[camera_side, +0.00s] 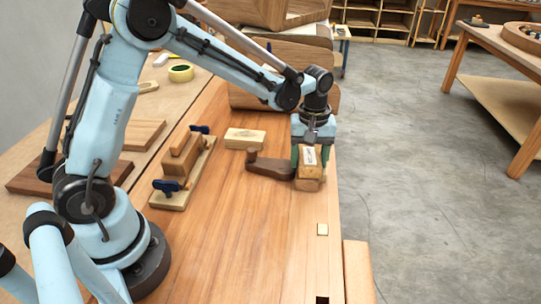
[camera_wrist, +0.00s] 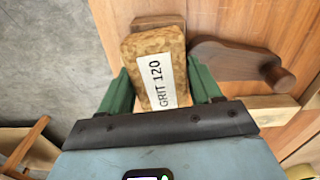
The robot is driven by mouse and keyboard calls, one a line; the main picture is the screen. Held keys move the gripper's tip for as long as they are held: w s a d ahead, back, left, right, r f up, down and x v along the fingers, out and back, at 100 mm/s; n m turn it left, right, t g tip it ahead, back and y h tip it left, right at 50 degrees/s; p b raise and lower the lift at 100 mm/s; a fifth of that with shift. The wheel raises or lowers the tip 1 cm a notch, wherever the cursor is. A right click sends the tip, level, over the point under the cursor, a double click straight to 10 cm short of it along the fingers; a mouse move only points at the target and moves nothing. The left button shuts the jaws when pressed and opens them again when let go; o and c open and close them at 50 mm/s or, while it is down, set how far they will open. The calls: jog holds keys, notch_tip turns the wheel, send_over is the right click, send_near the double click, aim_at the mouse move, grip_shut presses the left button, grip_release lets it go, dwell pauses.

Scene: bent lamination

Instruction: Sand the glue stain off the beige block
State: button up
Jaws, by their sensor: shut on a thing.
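My gripper (camera_side: 310,155) is shut on a cork-like sanding block (camera_side: 307,170) with a white label; its green fingers sit on either side of it. In the wrist view the block (camera_wrist: 150,50) reads "GRIT 120". A brown wooden piece (camera_side: 308,185) shows just under or behind the sanding block; whether they touch I cannot tell. A beige block (camera_side: 245,139) lies flat on the bench, left of and beyond my gripper. Its edge also shows in the wrist view (camera_wrist: 272,108), right of my fingers. I cannot make out a clear glue stain on it.
A dark brown piece with a knob (camera_side: 268,166) lies close beside my gripper. A wooden fixture with blue-handled clamps (camera_side: 178,170) stands to the left. Curved wooden forms (camera_side: 300,75) stand behind.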

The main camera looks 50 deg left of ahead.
aim_at(309, 165)
jog(key=shift+s+d, duration=1.15)
jog(key=shift+w+a, duration=2.6)
jog(key=shift+w+a+r, duration=0.1)
jog(key=shift+w+a, duration=0.05)
jog(key=shift+w, duration=0.05)
jog(key=shift+s+r, duration=0.1)
jog(key=shift+r, duration=3.9)
